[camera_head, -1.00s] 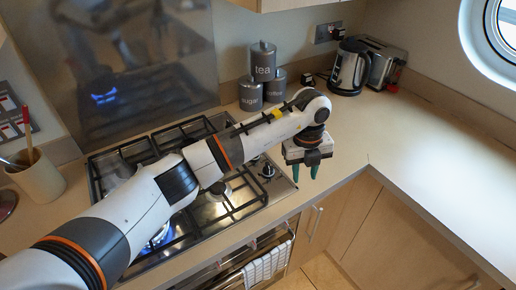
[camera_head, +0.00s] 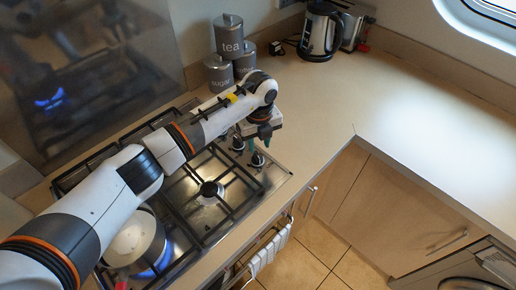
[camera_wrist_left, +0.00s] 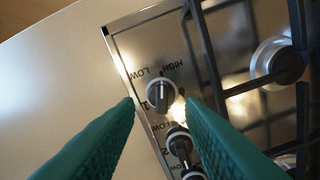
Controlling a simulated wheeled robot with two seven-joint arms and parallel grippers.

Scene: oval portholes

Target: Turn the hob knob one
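In the left wrist view, hob knob one (camera_wrist_left: 160,95) is a round, silver-faced knob by the corner of the steel hob, with "1", "LOW" and "HIGH" printed around it. My left gripper (camera_wrist_left: 160,102) has two green fingers spread apart. Their tips appear on either side of the knob in that view, with no visible contact. Knob two (camera_wrist_left: 179,141) lies just below, beside the right finger. In the head view my left gripper (camera_head: 257,143) hangs pointing down over the knob row at the hob's right side, partly hiding it. My right gripper is out of view.
A pan (camera_head: 136,242) sits over a lit blue flame at the hob's left front. Tea and sugar canisters (camera_head: 229,37) and a kettle (camera_head: 321,32) stand behind. A towel (camera_head: 268,252) hangs below the hob edge. The counter right of the hob is clear.

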